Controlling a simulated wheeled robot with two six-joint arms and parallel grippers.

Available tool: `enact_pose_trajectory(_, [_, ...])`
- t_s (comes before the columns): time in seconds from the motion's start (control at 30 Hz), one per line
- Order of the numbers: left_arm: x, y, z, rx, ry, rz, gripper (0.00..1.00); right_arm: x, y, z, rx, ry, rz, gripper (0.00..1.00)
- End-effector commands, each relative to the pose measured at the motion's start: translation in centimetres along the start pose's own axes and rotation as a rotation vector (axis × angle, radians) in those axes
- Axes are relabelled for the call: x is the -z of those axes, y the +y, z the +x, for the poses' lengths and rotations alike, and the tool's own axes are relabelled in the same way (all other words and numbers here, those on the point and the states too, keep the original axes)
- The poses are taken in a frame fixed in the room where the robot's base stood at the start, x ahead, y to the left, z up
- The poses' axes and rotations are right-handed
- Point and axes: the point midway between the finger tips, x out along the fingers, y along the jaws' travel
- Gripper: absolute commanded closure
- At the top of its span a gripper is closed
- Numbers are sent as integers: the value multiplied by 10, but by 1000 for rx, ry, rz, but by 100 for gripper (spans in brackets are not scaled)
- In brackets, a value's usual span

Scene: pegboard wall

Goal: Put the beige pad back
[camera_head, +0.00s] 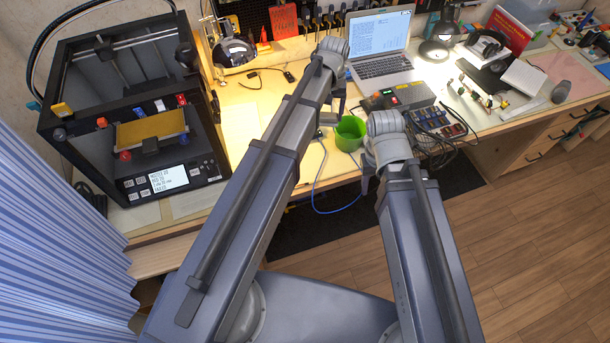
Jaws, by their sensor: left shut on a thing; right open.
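I cannot make out the beige pad for certain in the head view. My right gripper (366,178) is open, just in front of the green cup (350,133), near the desk's front edge.
A 3D printer (130,110) with a yellowish plate (151,130) stands at the left. A red pad (284,21) hangs on the pegboard (245,14). A laptop (380,48), a lamp (436,48) and several small items crowd the desk's right side.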

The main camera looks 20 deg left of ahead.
Motion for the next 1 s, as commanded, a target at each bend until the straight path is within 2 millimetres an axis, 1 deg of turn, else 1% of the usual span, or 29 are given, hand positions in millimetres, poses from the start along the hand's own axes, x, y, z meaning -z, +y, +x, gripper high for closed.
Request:
enact_pose_trajectory(0.03, [-18, -16, 27, 0, 0, -71, 71, 2, -3, 27, 0, 0, 0, 50])
enact_pose_trajectory(0.1, [-31, -31, 42, 0, 0, -169, 71, 2, -4, 42, 0, 0, 0, 50])
enact_pose_trajectory(0.2, [-46, -49, 58, 0, 0, -283, 71, 3, -5, 58, 0, 0, 0, 50])
enact_pose_trajectory(0.33, [-58, -62, 70, 0, 0, -381, 71, 4, -6, 69, 0, 0, 0, 50])
enact_pose_trajectory(0.47, [-62, -68, 72, 0, 0, -424, 71, 4, -7, 72, 0, 0, 0, 50])
enact_pose_trajectory(0.67, [-62, -68, 75, 0, 0, -430, 71, 4, -7, 75, 0, 0, 0, 50])
enact_pose_trajectory(0.77, [-62, -68, 84, 0, 0, -429, 71, 5, -8, 84, 0, 0, 0, 50])
enact_pose_trajectory(1.0, [-62, -68, 122, 0, 0, -428, 71, 7, -12, 121, 0, 0, 0, 50])
